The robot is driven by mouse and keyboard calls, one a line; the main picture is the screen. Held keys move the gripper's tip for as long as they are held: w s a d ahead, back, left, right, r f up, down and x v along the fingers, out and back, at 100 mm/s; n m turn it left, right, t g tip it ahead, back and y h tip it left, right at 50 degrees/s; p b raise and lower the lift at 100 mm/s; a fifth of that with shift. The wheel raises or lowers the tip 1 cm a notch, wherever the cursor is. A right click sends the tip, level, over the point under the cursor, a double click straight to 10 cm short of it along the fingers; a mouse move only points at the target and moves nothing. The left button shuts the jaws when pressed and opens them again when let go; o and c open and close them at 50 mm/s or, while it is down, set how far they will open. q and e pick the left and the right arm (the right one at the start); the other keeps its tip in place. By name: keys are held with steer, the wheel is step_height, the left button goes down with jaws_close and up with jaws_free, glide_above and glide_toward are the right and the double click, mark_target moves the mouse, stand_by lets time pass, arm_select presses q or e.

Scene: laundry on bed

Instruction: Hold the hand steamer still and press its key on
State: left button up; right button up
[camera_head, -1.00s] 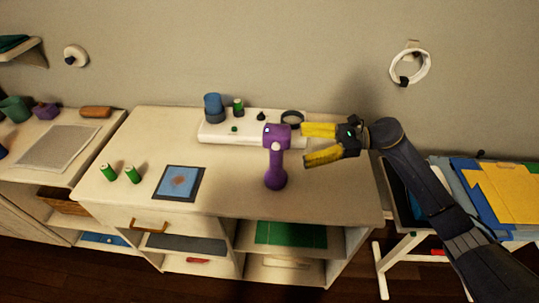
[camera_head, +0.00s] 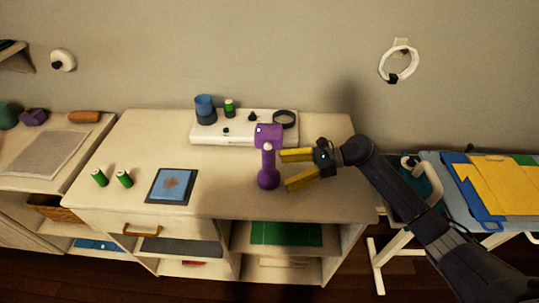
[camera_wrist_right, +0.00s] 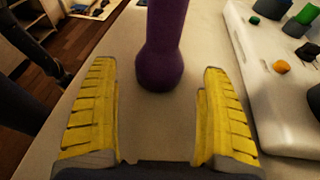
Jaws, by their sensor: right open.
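The purple hand steamer (camera_head: 268,168) stands upright on the white cabinet top, its head at the top and a round base below. A small white key (camera_head: 268,146) shows on its front just under the head. My right gripper (camera_head: 284,170) is open, just right of the steamer's handle, its yellow fingers pointing at it. In the right wrist view the steamer's purple lower part (camera_wrist_right: 161,55) stands ahead, between the lines of the two open fingers (camera_wrist_right: 160,100) and apart from them. The steamer's head is out of that view. My left gripper is not in view.
A white tray-like stand (camera_head: 212,133) with a blue cup (camera_head: 205,108), a green battery-like cylinder and a black ring lies behind the steamer. A blue stained cloth square (camera_head: 173,184) and two green cylinders (camera_head: 112,178) lie to the left. The top between cloth and steamer is clear.

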mark_target(272, 175)
steer(key=shift+x, duration=2.25)
steer(key=shift+c, duration=0.4)
steer(key=c, duration=0.7)
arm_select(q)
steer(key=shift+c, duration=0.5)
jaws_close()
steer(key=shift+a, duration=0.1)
